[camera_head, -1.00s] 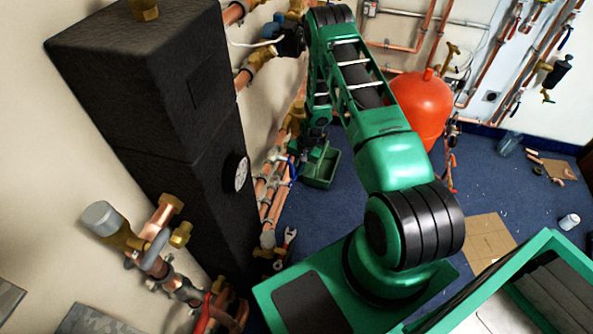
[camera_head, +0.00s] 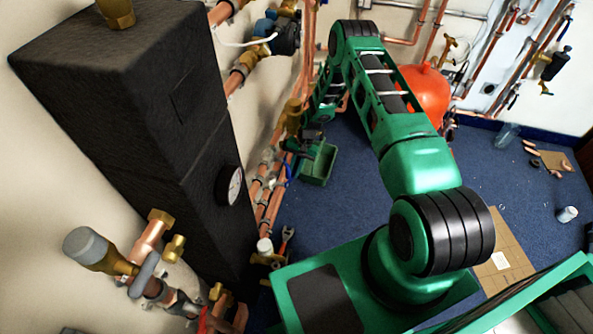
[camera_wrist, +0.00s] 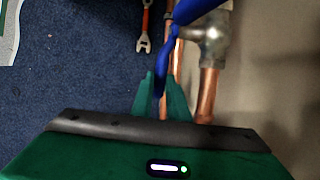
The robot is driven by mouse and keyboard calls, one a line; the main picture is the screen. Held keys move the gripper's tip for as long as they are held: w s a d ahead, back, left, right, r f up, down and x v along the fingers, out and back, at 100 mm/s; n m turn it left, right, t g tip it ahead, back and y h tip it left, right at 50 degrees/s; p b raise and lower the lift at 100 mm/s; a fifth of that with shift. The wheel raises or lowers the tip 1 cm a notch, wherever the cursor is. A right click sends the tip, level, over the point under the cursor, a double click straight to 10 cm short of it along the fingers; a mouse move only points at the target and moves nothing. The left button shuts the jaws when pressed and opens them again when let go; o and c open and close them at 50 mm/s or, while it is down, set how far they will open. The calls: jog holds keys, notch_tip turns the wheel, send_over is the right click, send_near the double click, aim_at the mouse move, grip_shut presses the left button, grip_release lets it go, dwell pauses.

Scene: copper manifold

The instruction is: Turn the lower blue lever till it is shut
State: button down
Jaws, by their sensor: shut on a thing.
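The lower blue lever (camera_wrist: 174,45) runs down from a valve on the copper pipe in the wrist view, and its end lies between my fingers. In the wrist view my gripper (camera_wrist: 161,98) is shut on the lever's end. The silvery valve body (camera_wrist: 210,36) is right of the lever. The lever's pivot is not clearly visible.
A tall black tank (camera_head: 130,130) with a dial stands left of the pipes. A red vessel (camera_head: 425,92) stands behind my arm. A wrench (camera_wrist: 144,30) lies on the blue floor.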

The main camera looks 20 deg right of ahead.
jog(key=shift+w+r, duration=0.1)
jog(key=shift+w, duration=0.1)
jog(key=c, duration=1.7)
grip_release()
jog(key=v, duration=0.8)
jog(key=shift+w, duration=0.1)
jog(key=shift+c, duration=0.6)
